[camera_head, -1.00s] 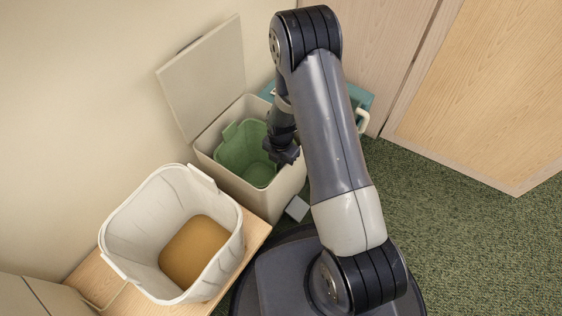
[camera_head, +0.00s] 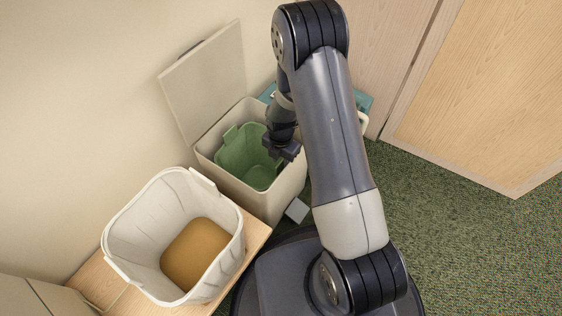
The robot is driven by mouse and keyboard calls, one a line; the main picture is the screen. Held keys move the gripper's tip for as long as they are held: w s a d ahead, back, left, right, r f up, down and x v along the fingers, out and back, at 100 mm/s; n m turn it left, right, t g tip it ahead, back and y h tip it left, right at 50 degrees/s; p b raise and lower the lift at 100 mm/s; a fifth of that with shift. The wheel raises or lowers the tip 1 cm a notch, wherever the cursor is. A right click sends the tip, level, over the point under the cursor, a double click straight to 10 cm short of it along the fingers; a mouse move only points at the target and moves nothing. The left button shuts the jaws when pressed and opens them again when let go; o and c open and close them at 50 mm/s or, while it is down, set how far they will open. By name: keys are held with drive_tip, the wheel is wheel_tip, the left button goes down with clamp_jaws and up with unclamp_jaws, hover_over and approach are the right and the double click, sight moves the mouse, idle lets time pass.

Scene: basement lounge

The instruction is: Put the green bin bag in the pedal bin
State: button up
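The pedal bin (camera_head: 243,192) is a cream box on the floor against the wall, its lid (camera_head: 206,82) raised and leaning back. The green bin bag (camera_head: 229,156) sits open inside the bin, with one tab standing up at its upper left. My gripper (camera_head: 283,153) is dark and points down over the right part of the bin's opening, beside the green bag. Its fingers are small and partly merged with the arm's shadowed end, so I cannot tell whether they are open or touch the bag. My forearm hides the bin's far right corner.
A white liner (camera_head: 140,222) with a brown bottom stands open on a wooden bench (camera_head: 258,238) at lower left. A teal container (camera_head: 362,101) is partly hidden behind my arm. The bin's grey pedal (camera_head: 297,210) sticks out in front. Green carpet (camera_head: 450,230) is clear at right, below wooden doors (camera_head: 490,90).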

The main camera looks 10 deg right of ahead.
wheel_tip(320, 180, up, 8)
drive_tip(key=p, duration=0.2)
drive_tip(key=shift+r, duration=0.25)
drive_tip(key=shift+c, duration=0.3)
idle(0.7)
